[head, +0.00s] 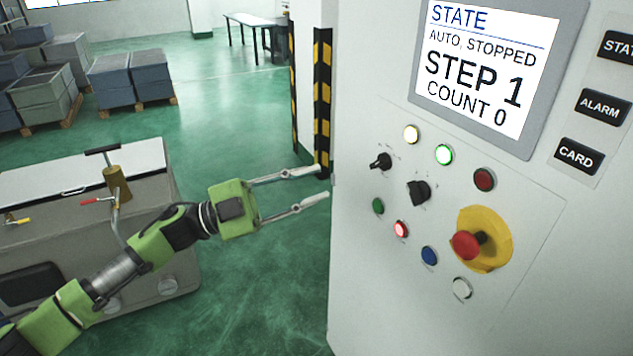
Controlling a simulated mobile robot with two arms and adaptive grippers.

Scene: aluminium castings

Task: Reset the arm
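My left gripper (322,183) is open and empty, its two thin fingers spread apart. It points right, toward the left edge of the white control panel (350,280). Its green arm comes in from the lower left. The panel carries a screen (480,70) reading "AUTO, STOPPED", "STEP 1", "COUNT 0". My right gripper is not in view.
A yellow-black striped post (322,100) stands beside the panel. Green floor is clear in the middle.

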